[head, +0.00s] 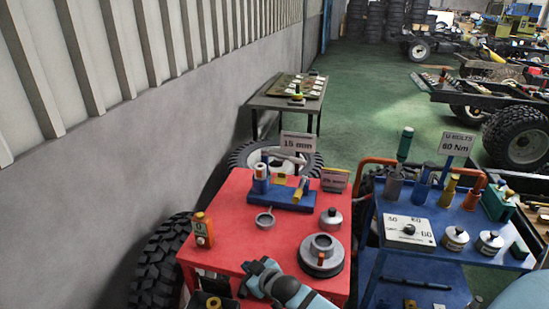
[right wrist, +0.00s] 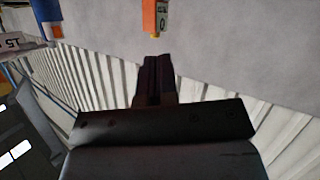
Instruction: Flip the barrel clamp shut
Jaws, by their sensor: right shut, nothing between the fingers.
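On the red table (head: 225,205), a blue base (head: 287,199) carries an upright blue cylinder (head: 261,180) and a yellow-and-white piece (head: 299,190). A small grey ring with a short arm (head: 265,219) lies in front of it. I cannot tell which of these is the barrel clamp, or whether it is open or shut. My left gripper is not seen.
An orange labelled block (head: 202,231) stands at the table's left edge, and beyond my fingertips in the right wrist view (right wrist: 154,18). A round grey flanged part (head: 321,258) and a lidded pot (head: 331,219) stand at right. A blue cart (head: 375,225) adjoins.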

